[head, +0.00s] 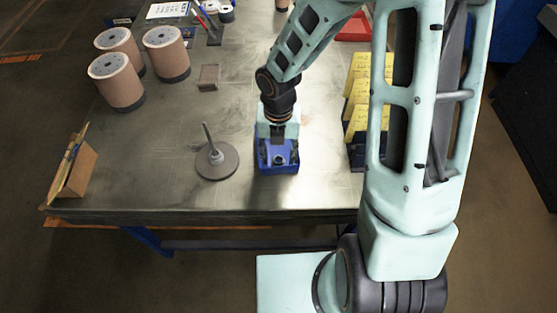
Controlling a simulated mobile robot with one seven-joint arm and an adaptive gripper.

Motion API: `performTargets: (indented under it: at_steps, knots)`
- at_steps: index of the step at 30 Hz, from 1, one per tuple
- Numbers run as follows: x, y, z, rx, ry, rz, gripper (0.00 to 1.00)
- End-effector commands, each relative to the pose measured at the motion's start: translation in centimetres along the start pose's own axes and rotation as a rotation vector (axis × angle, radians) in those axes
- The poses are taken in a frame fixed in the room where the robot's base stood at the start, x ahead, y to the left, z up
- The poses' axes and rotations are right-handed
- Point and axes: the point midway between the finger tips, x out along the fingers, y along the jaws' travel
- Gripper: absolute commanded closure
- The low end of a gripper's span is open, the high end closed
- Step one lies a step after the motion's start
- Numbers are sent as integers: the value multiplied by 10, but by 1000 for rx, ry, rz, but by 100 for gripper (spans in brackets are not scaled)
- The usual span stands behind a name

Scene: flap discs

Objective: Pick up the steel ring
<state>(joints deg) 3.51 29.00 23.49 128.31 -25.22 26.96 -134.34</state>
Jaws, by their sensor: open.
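My gripper (279,155) points down over a small blue box (278,169) near the front middle of the table. Its jaws are open, with dark fingers at either side of the box's upper part. A small pale, round detail (280,159) shows between the fingers; it may be the steel ring, but it is too small to tell. The gripper's body and wrist hide the back of the box. I cannot tell whether the fingers touch anything.
A grey disc with an upright rod (216,160) stands just left of the box. Yellow cards in a rack (356,100) stand to the right. Several brown cylinders (118,82) stand back left. A wooden stand (76,172) is at the left edge. The table (160,150) is clear between.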

Motion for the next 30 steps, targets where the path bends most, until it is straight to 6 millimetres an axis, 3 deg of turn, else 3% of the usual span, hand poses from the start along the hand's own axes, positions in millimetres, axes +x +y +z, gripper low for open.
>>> performTargets:
  at_steps: [2, 10, 23, 30]
  knots:
    - [0, 0, 0, 0, 0, 0, 58]
    - [0, 0, 0, 0, 0, 0, 88]
    - [-4, 0, 0, 1, 0, 0, 89]
    - [-31, 0, 2, 3, -5, 1, 89]
